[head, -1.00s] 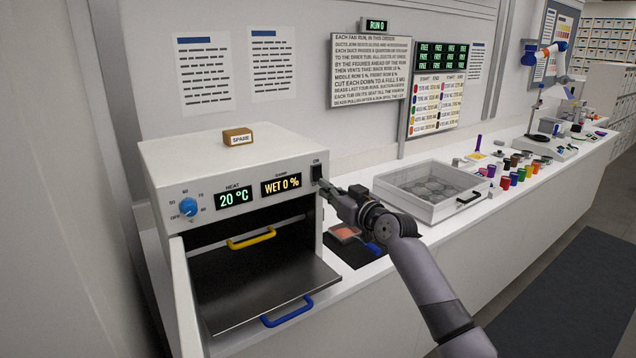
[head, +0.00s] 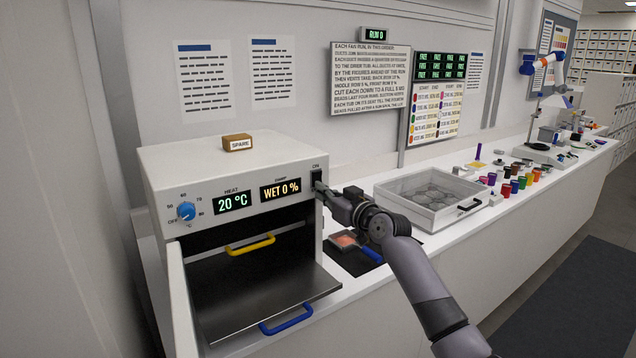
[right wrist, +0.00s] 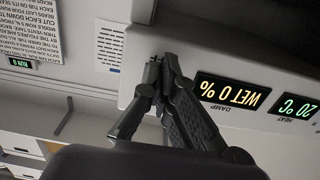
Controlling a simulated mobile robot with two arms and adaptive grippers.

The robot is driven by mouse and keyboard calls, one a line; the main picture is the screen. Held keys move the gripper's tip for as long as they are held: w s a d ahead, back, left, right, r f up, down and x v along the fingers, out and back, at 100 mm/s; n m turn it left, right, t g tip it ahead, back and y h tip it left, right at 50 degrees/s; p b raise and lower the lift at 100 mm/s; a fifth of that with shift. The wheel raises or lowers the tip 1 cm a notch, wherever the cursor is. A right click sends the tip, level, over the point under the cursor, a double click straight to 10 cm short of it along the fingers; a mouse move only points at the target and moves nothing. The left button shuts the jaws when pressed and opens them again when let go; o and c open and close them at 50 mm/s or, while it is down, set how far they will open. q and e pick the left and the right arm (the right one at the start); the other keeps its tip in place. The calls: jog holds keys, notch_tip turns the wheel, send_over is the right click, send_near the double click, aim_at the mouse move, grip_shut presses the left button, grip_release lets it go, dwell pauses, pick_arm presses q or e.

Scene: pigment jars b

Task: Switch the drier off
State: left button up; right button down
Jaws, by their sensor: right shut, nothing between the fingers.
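The drier (head: 225,165) is a white box at the left of the head view. Its lit displays read 20 °C under HEAT and WET 0 % under DAMP. A black rocker switch (head: 317,180) marked ON sits at the right end of its front panel. My right gripper (head: 320,187) is shut and empty, its tips at the lower part of the switch, seemingly touching it. In the right wrist view the fingertips (right wrist: 157,62) are together at the panel beside the DAMP display (right wrist: 232,91) and cover most of the switch. My left gripper is not in view.
The drier's door stands open, with a yellow handle (head: 250,244) and a blue handle (head: 286,315) on its trays. A SPARE block (head: 238,142) lies on top. A clear-lidded box (head: 432,192) and several coloured jars stand along the bench to the right.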

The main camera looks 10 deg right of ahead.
jog(key=p+v, duration=0.2)
jog(key=v, duration=1.4)
jog(key=shift+r, duration=0.1)
